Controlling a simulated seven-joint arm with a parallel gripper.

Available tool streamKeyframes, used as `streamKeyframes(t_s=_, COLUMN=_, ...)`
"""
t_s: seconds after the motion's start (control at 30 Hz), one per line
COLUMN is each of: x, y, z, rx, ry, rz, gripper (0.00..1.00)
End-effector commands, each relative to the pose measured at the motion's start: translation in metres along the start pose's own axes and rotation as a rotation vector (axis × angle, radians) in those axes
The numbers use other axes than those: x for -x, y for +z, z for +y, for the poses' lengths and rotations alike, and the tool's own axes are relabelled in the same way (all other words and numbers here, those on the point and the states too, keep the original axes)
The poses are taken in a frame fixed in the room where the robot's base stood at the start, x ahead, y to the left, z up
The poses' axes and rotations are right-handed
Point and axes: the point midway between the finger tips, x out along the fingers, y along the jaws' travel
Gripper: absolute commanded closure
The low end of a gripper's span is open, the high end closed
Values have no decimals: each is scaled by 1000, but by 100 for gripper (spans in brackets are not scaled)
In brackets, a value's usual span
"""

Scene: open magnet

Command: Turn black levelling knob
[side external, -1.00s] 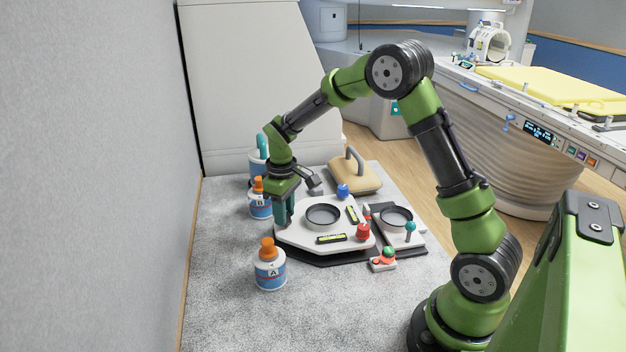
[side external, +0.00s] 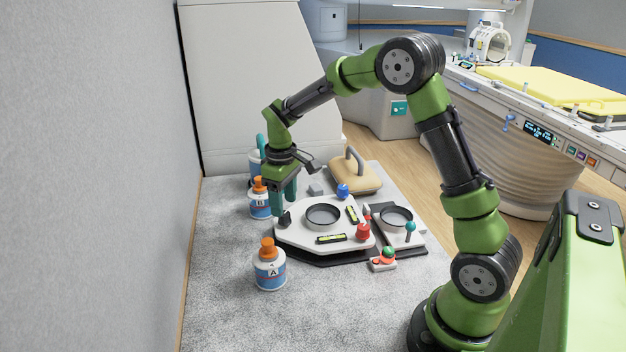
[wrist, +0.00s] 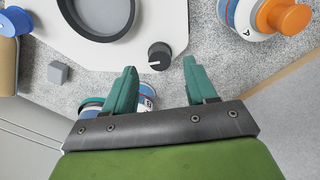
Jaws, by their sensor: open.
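The black levelling knob (side external: 285,218) sits at the left corner of the white levelling plate (side external: 300,238). In the wrist view the knob (wrist: 159,56) shows from above with a white pointer line, near the dark round ring on the plate. My gripper (side external: 284,202) is above and slightly behind the knob, fingers pointing down. In the wrist view my gripper (wrist: 160,68) has its two teal fingers apart with nothing between them; the knob lies just beyond the fingertips, nearer the left one. The fingers do not appear to touch the knob.
Blue knob (side external: 343,190) and red knob (side external: 362,231) stand at the plate's other corners. Bottle A (side external: 269,268) is in front, bottle B (side external: 260,202) close behind my gripper. A joystick box (side external: 383,263) lies at right. A small grey cube (wrist: 58,72) lies behind the plate.

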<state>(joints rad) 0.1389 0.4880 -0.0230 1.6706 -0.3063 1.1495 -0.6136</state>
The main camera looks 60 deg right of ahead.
Motion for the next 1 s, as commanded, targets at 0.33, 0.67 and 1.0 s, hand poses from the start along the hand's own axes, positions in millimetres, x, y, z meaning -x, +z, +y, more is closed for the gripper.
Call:
streamKeyframes(t_s=0.33, x=87, y=-1, z=0, rx=0, ry=2, rz=6, gripper=44)
streamKeyframes(t_s=0.67, x=130, y=0, z=0, rx=0, ry=1, rz=1, gripper=44)
streamKeyframes(t_s=1.0, x=133, y=0, z=0, rx=0, ry=1, rz=0, gripper=44)
